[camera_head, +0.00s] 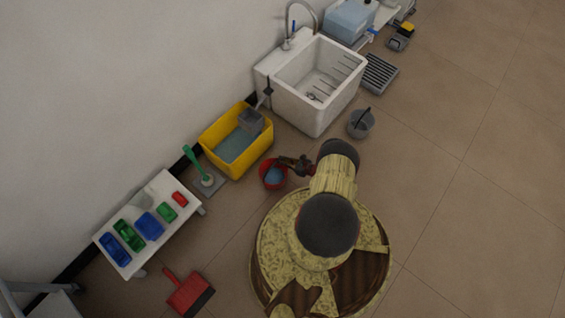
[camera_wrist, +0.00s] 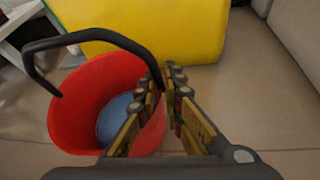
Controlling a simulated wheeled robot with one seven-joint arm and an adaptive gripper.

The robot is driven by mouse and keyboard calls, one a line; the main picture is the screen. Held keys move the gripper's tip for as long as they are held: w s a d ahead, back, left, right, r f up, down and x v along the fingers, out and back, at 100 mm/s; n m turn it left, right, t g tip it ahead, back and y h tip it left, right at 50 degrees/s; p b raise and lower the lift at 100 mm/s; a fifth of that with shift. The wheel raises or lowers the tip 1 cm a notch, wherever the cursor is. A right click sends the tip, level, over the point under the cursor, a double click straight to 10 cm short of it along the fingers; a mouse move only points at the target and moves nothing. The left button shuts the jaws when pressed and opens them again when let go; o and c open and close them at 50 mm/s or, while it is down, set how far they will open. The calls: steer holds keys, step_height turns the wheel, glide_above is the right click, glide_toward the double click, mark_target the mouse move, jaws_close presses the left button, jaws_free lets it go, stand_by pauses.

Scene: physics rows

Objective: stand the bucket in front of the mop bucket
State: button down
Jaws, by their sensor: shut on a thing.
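The red bucket (camera_head: 265,180) has a black handle and blue contents, and is just to the lower right of the yellow mop bucket (camera_head: 211,143) in the head view. In the wrist view the red bucket (camera_wrist: 72,105) fills the left middle, with its handle arched up to the left. The yellow mop bucket (camera_wrist: 150,30) is behind it. My gripper (camera_head: 285,163) is at the red bucket's right side; in the wrist view my gripper (camera_wrist: 165,80) is shut on its rim. I cannot tell whether the bucket's bottom touches the floor.
A green-handled tool (camera_head: 205,178) stands left of the mop bucket. A white bench (camera_head: 155,190) bears several coloured items. A white sink (camera_head: 290,98), a grey bucket (camera_head: 361,124) and a red dustpan (camera_head: 186,290) are nearby. Open floor lies to the right.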

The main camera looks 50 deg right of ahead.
steer(key=shift+d, duration=0.1)
steer(key=c, duration=1.9)
jaws_free()
steer(key=shift+r, duration=0.2)
